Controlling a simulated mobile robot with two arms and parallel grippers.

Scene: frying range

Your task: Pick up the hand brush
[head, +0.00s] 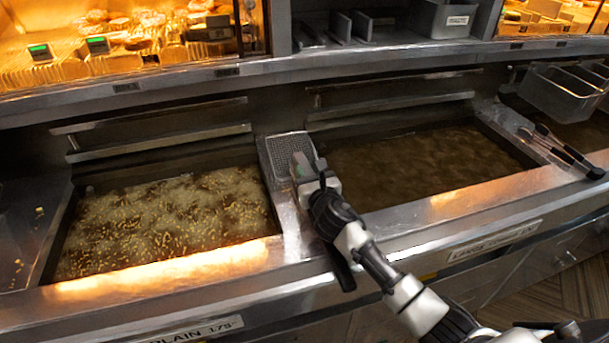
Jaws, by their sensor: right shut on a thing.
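My right gripper (305,168) is over the narrow divider between the two frying vats, its tips at the front end of a grey mesh plate. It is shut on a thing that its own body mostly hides. A dark bar (343,270) sticks out below my wrist over the front edge of the range. It looks like part of the hand brush, but bristles cannot be made out. My left gripper is not in view.
The left vat (165,220) holds bubbling oil with many small bits; the right vat (430,165) holds brown oil. Tongs-like tools with black handles (570,152) lie on the right divider. A wire basket (562,95) hangs at far right. Lit food shelves stand behind.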

